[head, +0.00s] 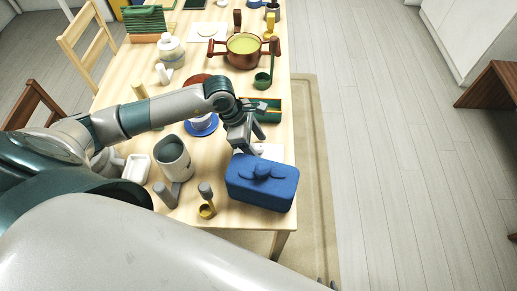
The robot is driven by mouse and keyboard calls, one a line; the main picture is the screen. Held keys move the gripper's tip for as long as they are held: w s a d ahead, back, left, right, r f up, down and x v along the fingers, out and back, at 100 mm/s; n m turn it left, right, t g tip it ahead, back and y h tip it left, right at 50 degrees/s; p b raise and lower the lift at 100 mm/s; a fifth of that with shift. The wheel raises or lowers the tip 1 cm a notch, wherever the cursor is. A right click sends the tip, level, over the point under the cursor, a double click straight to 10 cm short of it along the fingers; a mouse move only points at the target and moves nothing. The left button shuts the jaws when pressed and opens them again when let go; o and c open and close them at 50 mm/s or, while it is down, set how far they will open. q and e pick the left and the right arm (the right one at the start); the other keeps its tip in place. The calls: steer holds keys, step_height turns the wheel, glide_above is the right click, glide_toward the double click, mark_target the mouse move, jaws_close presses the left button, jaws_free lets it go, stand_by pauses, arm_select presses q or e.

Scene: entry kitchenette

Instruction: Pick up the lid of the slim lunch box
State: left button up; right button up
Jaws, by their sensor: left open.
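The slim lunch box (258,197) appears to be the blue box at the near right corner of the table. Its blue lid (285,176) is on top and has a raised, lobed handle in the middle. My left gripper (249,146) is open and empty, pointing down just beyond the box's far edge. It looks apart from the lid in the picture, but its exact height above the table is hard to tell.
A grey-green pitcher (174,160) and a small yellow-based item (207,209) stand left of the box. A blue saucer (203,126) is under my arm. A red-brown pot (243,51) stands farther back. The table's right edge is close to the box.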

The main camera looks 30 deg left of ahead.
arm_select(q)
steer(key=shift+d+f, duration=0.1)
steer(key=shift+f, duration=0.25)
steer(key=shift+c, duration=0.5)
steer(key=c, duration=0.7)
steer(key=shift+c, duration=0.2)
steer(key=shift+r, duration=0.1)
